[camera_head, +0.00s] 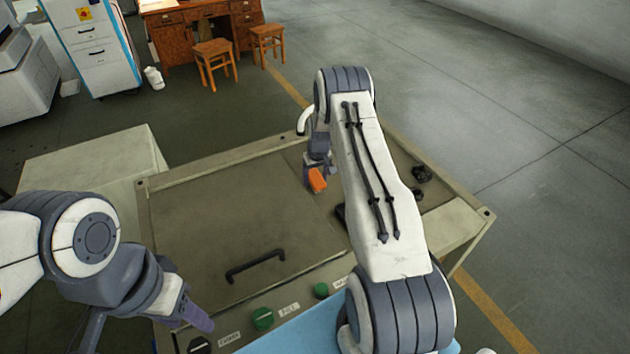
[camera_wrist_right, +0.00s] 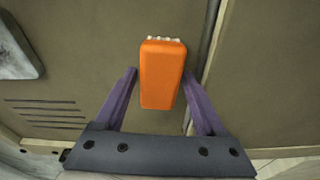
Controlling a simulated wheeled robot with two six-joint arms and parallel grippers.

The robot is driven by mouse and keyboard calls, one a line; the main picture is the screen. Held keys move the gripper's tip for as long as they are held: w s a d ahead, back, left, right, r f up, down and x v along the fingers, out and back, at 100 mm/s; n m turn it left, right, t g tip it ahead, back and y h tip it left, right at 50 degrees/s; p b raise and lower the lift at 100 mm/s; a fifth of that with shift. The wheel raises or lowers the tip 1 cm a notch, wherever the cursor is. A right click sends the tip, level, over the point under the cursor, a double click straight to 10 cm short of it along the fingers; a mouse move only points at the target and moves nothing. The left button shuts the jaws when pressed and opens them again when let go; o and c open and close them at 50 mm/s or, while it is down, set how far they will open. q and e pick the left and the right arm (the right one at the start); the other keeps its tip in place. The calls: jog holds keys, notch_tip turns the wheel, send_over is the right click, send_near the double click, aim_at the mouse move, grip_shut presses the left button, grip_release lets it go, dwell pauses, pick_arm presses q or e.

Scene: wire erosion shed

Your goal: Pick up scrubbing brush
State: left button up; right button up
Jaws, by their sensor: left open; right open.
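The scrubbing brush (camera_head: 317,180) has an orange block body and lies on the top of the machine bench (camera_head: 200,215). In the right wrist view the orange brush (camera_wrist_right: 162,75) shows pale bristles at its far edge. My right gripper (camera_wrist_right: 161,85) is open, with one purple finger on each side of the brush's near part. I cannot tell whether the fingers touch it. In the head view my right gripper (camera_head: 316,168) is partly hidden by my arm. My left gripper (camera_head: 200,322) is at the lower left, near the bench's front edge, and looks empty.
A black handle (camera_head: 255,265) rises from the bench lid. Green knobs (camera_head: 263,318) line the front panel. Small dark objects (camera_head: 421,174) lie at the bench's right. Stools (camera_head: 214,60), a desk and a cabinet (camera_head: 95,50) stand far back. The floor at right is clear.

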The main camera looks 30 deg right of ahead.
jog(key=shift+f+b, duration=0.25)
jog(key=shift+b, duration=0.15)
dwell(0.3)
jog(key=c, duration=1.1)
